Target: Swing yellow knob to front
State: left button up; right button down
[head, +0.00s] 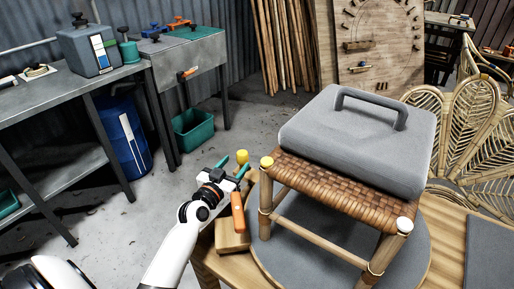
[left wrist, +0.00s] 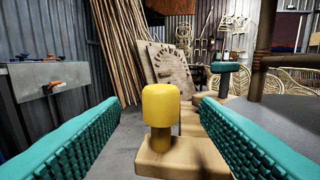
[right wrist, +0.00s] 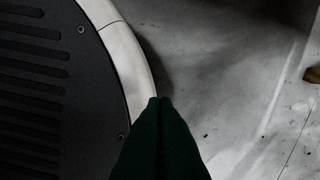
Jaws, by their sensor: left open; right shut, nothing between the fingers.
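In the left wrist view the yellow knob (left wrist: 160,104) stands ahead, centred between my two teal fingers, with a gap on each side. My left gripper (head: 233,167) is open and close to the knob, with nothing held. My right gripper (right wrist: 160,101) is shut and empty, low over the grey floor; it is not visible in the head view.
A woven stool (head: 330,190) bearing a grey handled weight (head: 360,140) stands on a round grey plate, right of my left gripper. An orange handle (head: 238,212) is close beside the gripper. A metal workbench (head: 65,100) is at left. Open floor lies between.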

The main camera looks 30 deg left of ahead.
aim_at(245, 152)
pick_arm(q)
jog(key=shift+w, duration=1.25)
jog(key=w, duration=0.3)
jog(key=shift+w+a, duration=0.2)
jog(key=shift+w, duration=0.75)
pick_arm(e)
jog(key=shift+s+a+f, duration=0.15)
jog(key=shift+s+a, duration=0.4)
jog(key=shift+s, duration=0.25)
pick_arm(q)
grip_shut()
pick_arm(e)
jog(key=shift+d, duration=0.1)
pick_arm(q)
jog(key=shift+a, duration=0.1)
